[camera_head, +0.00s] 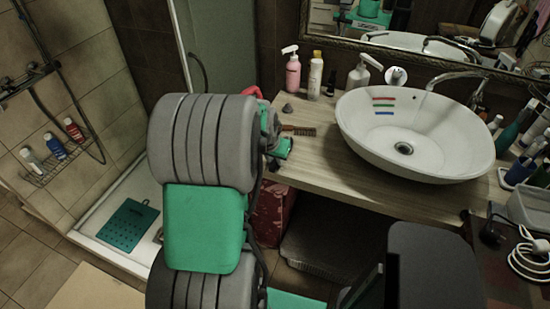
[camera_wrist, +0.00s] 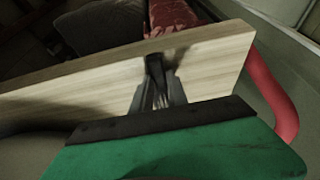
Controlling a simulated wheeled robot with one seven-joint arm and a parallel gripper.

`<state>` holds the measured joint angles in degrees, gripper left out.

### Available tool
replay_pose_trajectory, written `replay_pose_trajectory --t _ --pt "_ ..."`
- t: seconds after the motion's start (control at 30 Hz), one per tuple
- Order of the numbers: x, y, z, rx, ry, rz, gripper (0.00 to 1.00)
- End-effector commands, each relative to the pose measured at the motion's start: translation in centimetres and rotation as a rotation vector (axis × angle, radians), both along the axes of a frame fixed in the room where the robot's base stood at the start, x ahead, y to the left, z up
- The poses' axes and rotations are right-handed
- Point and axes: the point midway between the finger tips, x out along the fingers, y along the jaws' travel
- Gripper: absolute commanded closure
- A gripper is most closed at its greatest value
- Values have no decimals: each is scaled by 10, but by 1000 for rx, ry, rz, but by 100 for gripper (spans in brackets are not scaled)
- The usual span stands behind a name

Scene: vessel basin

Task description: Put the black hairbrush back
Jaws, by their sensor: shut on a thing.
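The black hairbrush (camera_head: 300,130) shows in the head view at the left end of the wooden countertop, left of the basin, with its dark bristles visible. My gripper (camera_head: 282,142) is at its left end, partly hidden behind my arm. In the wrist view my gripper (camera_wrist: 157,82) is shut, with a dark piece of the hairbrush (camera_wrist: 154,64) between the fingertips, over the wooden countertop (camera_wrist: 90,80). Most of the brush is hidden there. I cannot tell whether the brush touches the countertop.
The white basin (camera_head: 365,135) stands right of the brush. The countertop in front is clear.

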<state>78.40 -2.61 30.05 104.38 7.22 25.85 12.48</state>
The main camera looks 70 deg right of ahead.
Motion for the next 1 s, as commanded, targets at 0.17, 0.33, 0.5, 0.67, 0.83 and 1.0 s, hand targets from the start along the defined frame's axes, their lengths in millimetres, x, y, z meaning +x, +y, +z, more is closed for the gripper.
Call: replay_pose_trajectory --t 0.17,0.33,0.5,0.67,0.83,1.0 --pt "0 0 -3 0 0 0 73" --pt "0 0 -2 0 0 0 59" --pt "0 0 -2 0 0 0 59" --pt "0 1 5 -1 0 0 59" --pt "1 13 34 -6 0 0 59" --pt "4 31 76 -6 -1 2 59"
